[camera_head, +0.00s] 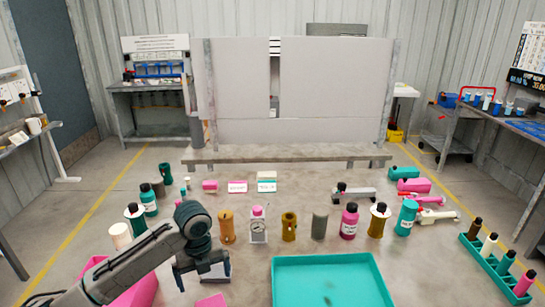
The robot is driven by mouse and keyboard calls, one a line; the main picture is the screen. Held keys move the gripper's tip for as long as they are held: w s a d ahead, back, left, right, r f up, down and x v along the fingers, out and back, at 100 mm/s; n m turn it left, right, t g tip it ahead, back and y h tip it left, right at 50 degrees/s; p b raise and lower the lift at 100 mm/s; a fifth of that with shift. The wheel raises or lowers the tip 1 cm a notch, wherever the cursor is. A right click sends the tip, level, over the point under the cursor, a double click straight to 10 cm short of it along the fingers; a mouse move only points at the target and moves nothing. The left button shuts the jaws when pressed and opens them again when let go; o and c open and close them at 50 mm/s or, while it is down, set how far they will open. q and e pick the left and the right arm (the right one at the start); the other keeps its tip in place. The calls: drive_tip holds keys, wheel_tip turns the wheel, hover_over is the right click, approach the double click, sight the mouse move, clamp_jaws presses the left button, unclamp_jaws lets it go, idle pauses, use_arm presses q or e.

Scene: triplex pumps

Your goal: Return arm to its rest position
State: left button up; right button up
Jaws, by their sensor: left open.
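My left arm (150,258) comes in from the lower left, bent at a dark wrist joint. My left gripper (203,276) points down at the lower left of the middle and is open. A small whitish object (215,270) shows just behind or between its fingers; I cannot tell which, and the gripper partly hides it. A pink bin (138,292) lies under and beside the arm, partly covered by it. My right gripper is not in view.
A teal tray (330,262) is at the front middle. A row of bottles and cylinders, including a brown cylinder (227,226) and a pink bottle (349,220), stands behind the gripper. A teal rack (478,254) with several bottles is at the right.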

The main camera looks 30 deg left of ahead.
use_arm(q)
drive_tip(key=shift+d+f, duration=0.1)
drive_tip(key=s+d+f+n, duration=0.2)
drive_tip(key=d+n, duration=0.1)
drive_tip(key=s+d+f+n+t, duration=0.1)
drive_tip(key=s+d+f+n, duration=0.1)
drive_tip(key=d+f+n, duration=0.1)
drive_tip(key=s+d+f+n, duration=0.2)
drive_tip(key=d+f, duration=0.1)
drive_tip(key=shift+d+f+n+t, duration=0.1)
drive_tip(key=shift+d+n+t, duration=0.2)
drive_tip(key=shift+d+n, duration=0.1)
drive_tip(key=s+d+n+t, duration=0.2)
drive_tip(key=s+d+n, duration=0.6)
drive_tip(key=n, duration=0.6)
drive_tip(key=s+a+f+n+g+y, duration=0.1)
drive_tip(key=a+f, duration=0.1)
drive_tip(key=f, duration=1.3)
drive_tip(key=a+f, duration=0.2)
drive_tip(key=f, duration=1.3)
drive_tip(key=s+a+f+g, duration=0.1)
drive_tip(key=s+f, duration=1.8)
drive_tip(key=f, duration=0.1)
drive_tip(key=shift+f, duration=0.2)
